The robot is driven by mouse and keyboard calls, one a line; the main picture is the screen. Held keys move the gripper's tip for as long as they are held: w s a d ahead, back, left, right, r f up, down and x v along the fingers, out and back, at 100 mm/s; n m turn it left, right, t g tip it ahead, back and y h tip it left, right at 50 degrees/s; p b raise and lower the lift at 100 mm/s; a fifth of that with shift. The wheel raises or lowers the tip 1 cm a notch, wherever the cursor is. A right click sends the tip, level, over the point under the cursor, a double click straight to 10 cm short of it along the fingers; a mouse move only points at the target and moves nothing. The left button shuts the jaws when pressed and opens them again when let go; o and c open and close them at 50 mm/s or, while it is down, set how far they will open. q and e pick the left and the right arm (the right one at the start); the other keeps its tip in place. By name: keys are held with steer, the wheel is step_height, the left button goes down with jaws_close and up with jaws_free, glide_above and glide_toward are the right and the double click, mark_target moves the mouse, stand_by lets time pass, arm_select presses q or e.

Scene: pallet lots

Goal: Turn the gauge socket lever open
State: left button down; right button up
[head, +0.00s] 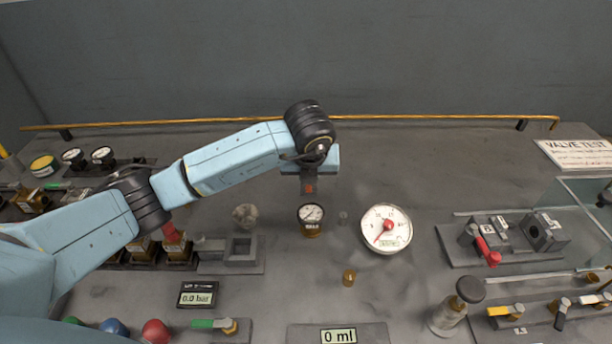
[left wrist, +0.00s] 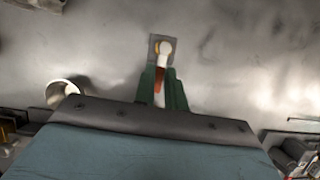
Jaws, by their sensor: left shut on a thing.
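My left gripper (head: 308,186) reaches from the left over the middle of the bench, just behind a small brass-based gauge (head: 311,217). In the left wrist view its green fingers (left wrist: 160,90) are shut on a lever (left wrist: 165,52) with a white end and a red-orange handle. The lever lies over a small grey square plate with a brass part (left wrist: 156,45). The handle runs from the plate back between the fingers, which hide part of it. In the head view the gripper covers most of the lever and plate. My right gripper is not in view.
A large white dial gauge (head: 386,229) stands to the right of the small gauge. A red-handled valve block (head: 488,250) is farther right. A grey vise-like block (head: 241,250) and a pressure display (head: 198,294) are at left. The bench behind the gripper is clear up to a brass rail (head: 420,117).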

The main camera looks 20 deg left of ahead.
arm_select(q)
steer(key=shift+d+n, duration=0.1)
steer(key=shift+n, duration=0.2)
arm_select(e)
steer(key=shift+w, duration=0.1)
arm_select(q)
steer(key=c, duration=1.5)
jaws_free()
steer(key=shift+o, duration=0.2)
